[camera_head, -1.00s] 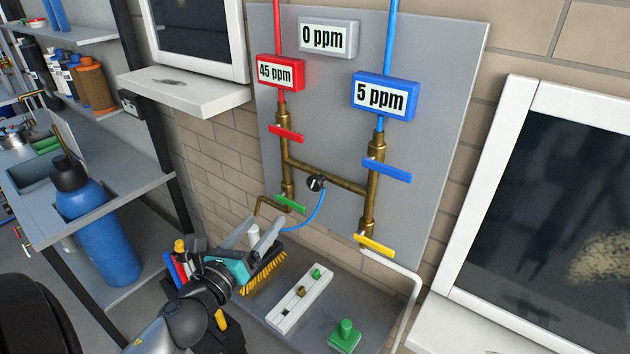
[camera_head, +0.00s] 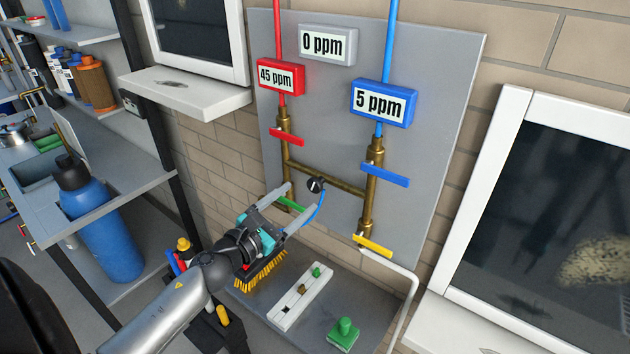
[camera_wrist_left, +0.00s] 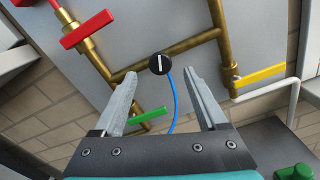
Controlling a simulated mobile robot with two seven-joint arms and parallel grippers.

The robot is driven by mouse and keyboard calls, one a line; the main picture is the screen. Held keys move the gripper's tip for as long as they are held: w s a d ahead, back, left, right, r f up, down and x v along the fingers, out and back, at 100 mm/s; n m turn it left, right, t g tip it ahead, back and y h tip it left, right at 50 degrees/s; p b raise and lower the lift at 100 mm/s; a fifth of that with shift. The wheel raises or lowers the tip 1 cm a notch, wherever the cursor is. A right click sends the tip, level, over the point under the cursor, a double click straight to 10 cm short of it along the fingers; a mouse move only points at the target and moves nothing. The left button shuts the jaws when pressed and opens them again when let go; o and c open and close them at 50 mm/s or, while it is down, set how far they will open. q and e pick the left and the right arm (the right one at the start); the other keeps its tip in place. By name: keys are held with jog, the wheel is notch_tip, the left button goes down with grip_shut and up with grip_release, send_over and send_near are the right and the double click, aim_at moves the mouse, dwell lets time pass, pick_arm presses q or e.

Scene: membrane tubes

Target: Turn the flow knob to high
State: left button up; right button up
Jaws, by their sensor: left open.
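The flow knob (camera_head: 316,185) is a small black round knob with a white line, on the brass cross pipe in front of the grey panel (camera_head: 330,120). In the left wrist view the knob (camera_wrist_left: 159,63) sits ahead, between and beyond the fingertips, its white line close to upright. My left gripper (camera_head: 303,187) is open and empty, close to the knob and not visibly touching it; its fingers also show in the left wrist view (camera_wrist_left: 161,82). My right gripper is not in view.
Red (camera_head: 286,137), blue (camera_head: 385,174), green (camera_head: 292,205) and yellow (camera_head: 373,246) valve handles surround the knob. A blue tube (camera_wrist_left: 175,100) hangs below it. Displays read 45 ppm (camera_head: 280,77), 0 ppm (camera_head: 327,44) and 5 ppm (camera_head: 383,103). A shelf (camera_head: 320,310) lies below.

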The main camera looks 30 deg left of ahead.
aim_at(313, 186)
pick_arm(q)
jog(key=shift+w+d+p, duration=0.15)
jog(key=shift+w+p, duration=0.1)
jog(key=shift+w, duration=1.6)
jog(key=shift+w+d+p, duration=0.15)
jog(key=shift+w+p, duration=0.05)
jog(key=shift+w, duration=1.65)
grip_shut()
